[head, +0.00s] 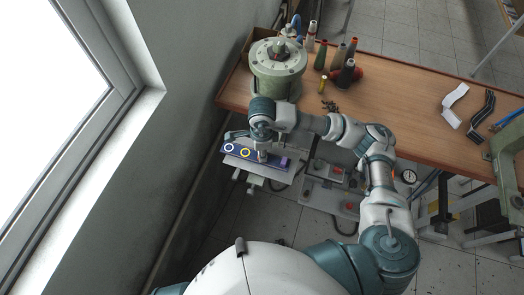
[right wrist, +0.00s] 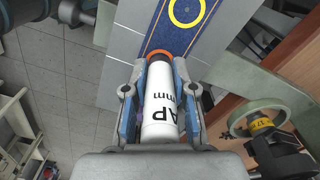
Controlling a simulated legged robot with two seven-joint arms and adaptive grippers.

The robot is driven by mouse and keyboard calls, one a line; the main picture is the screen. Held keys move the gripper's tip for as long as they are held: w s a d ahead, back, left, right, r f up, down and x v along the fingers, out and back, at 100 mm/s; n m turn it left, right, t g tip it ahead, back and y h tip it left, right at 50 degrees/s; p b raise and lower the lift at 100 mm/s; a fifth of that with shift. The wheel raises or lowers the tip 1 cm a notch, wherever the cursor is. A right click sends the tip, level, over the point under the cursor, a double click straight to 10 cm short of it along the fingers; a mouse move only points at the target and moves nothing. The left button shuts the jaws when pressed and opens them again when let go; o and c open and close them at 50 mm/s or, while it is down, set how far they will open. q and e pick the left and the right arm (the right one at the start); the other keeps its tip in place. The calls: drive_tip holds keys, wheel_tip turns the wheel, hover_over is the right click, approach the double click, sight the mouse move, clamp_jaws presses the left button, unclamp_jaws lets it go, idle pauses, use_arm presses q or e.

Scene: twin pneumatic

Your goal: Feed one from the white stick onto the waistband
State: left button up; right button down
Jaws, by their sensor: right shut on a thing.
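My right gripper (head: 262,154) is shut on the white stick (head: 262,157), over the waistband. In the right wrist view, the fingers (right wrist: 161,95) clasp the white stick (right wrist: 161,110) from both sides; it has black lettering ending in "mm" and a dark far end. The waistband (head: 237,151) is a dark blue strip on a grey plate, with a white ring and a yellow ring to the left of the stick. In the right wrist view, the waistband (right wrist: 165,36) runs beyond the stick. An orange ring shows at the stick's dark end; I cannot tell whether they touch. My left gripper is not in view.
A wooden bench (head: 405,90) lies behind, with a green drum machine (head: 278,68) and several thread spools (head: 347,73) near its left end. White and black strips (head: 453,97) and a green machine frame (head: 508,155) are at right. A wall with a window stands close at left.

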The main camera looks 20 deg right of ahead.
drive_tip(key=shift+f+b, duration=0.35)
drive_tip(key=shift+b, duration=0.05)
idle(0.6)
drive_tip(key=shift+r, duration=0.1)
drive_tip(key=shift+r+p, duration=1.2)
drive_tip(key=shift+r, duration=1.75)
